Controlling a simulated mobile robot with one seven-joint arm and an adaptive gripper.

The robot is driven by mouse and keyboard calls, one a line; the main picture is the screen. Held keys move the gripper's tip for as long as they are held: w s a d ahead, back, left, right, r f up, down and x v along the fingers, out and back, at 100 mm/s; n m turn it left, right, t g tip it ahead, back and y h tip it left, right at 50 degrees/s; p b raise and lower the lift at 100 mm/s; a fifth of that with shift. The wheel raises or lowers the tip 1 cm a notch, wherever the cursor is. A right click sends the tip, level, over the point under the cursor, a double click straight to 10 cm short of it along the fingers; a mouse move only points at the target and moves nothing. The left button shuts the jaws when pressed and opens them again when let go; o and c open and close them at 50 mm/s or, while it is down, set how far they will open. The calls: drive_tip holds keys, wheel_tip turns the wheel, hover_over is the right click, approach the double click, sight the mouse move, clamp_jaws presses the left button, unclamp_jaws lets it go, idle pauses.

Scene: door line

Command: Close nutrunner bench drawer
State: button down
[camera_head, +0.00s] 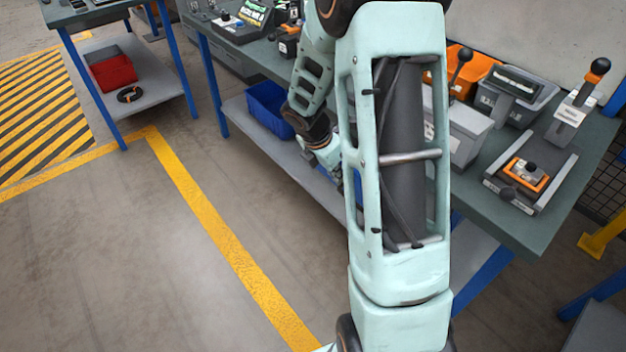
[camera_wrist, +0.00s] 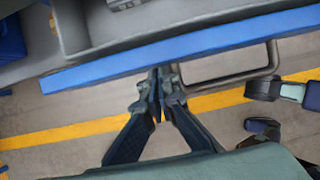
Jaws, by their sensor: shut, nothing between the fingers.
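In the wrist view a drawer with a long blue front (camera_wrist: 120,62) and a grey inside (camera_wrist: 75,28) crosses the upper part. Its inside shows beyond the front, so it stands open. A grey loop handle (camera_wrist: 232,78) sticks out from the front. My gripper (camera_wrist: 157,76) is shut and empty, its fingertips close to the blue front, just left of the handle. I cannot tell whether they touch the front. In the head view my own arm hides the drawer and the fingertips; the bench top (camera_head: 525,225) shows to the right.
A blue bin (camera_head: 268,108) sits on the lower shelf. Orange and grey bins, levers and a fixture (camera_head: 530,178) stand on the bench. Another table (camera_head: 150,85) with a red bin (camera_head: 110,72) is at the upper left. The floor (camera_head: 120,260) in front is clear, with yellow lines.

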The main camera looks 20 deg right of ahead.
drive_tip(key=w+d+p, duration=0.1)
drive_tip(key=d, duration=0.2)
drive_tip(key=w+d+p, duration=0.1)
drive_tip(key=d+p, duration=0.1)
drive_tip(key=d, duration=0.1)
drive_tip(key=w+d+p, duration=0.1)
drive_tip(key=d, duration=0.2)
drive_tip(key=shift+w+d+r, duration=0.1)
drive_tip(key=shift+d, duration=0.4)
